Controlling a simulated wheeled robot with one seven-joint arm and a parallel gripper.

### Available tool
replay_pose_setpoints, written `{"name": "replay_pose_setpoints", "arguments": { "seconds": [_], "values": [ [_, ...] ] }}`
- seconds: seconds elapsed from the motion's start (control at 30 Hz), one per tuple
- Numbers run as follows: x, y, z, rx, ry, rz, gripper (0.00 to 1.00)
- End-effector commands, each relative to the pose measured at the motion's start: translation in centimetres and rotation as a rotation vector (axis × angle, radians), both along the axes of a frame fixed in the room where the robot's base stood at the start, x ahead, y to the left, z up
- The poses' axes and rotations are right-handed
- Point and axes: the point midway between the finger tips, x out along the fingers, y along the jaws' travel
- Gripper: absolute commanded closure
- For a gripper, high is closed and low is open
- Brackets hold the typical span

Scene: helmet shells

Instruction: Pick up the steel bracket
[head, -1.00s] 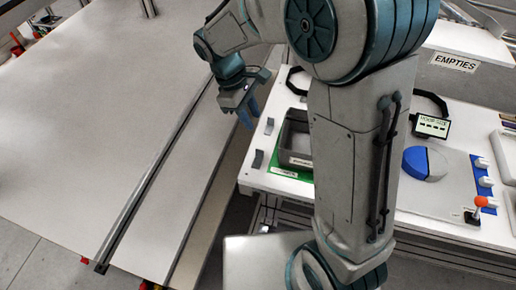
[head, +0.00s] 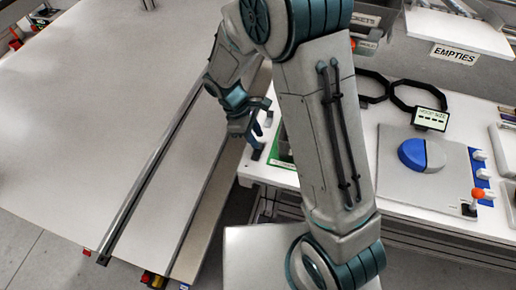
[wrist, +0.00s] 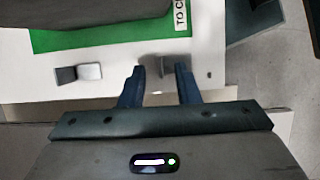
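My gripper (wrist: 160,82) is open in the wrist view, its two dark blue fingers apart with nothing held between them. A second small L-shaped bracket (wrist: 78,73), with one light face and one dark face, lies to the left of the fingers. In the head view my gripper (head: 262,127) hangs over the bench's left end, beside a dark grey bracket (head: 257,150). I cannot tell which bracket is the steel one.
A green mat (wrist: 45,41) with a dark bin (wrist: 100,12) on it lies beyond the brackets. My arm hides much of the bench (head: 395,195). A blue and grey round piece (head: 420,155), a small display (head: 430,119) and an orange-topped lever (head: 477,194) are to the right.

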Motion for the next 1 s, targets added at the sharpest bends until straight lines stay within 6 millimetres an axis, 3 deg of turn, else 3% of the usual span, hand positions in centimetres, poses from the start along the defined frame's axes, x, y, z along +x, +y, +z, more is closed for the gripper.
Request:
{"name": "replay_pose_setpoints", "arguments": {
  "seconds": [0.2, 0.5, 0.6, 1.0],
  "values": [
    [-0.5, -1.0, -2.8, -0.002, 0.003, 0.001, 0.71],
    [-0.5, -1.1, -3.3, 0.0, 0.0, 0.0, 0.71],
    [-0.5, -1.1, -3.3, 0.0, 0.0, 0.0, 0.99],
    [-0.5, -1.1, -3.0, 0.001, -0.001, 0.0, 1.0]
  ]
}}
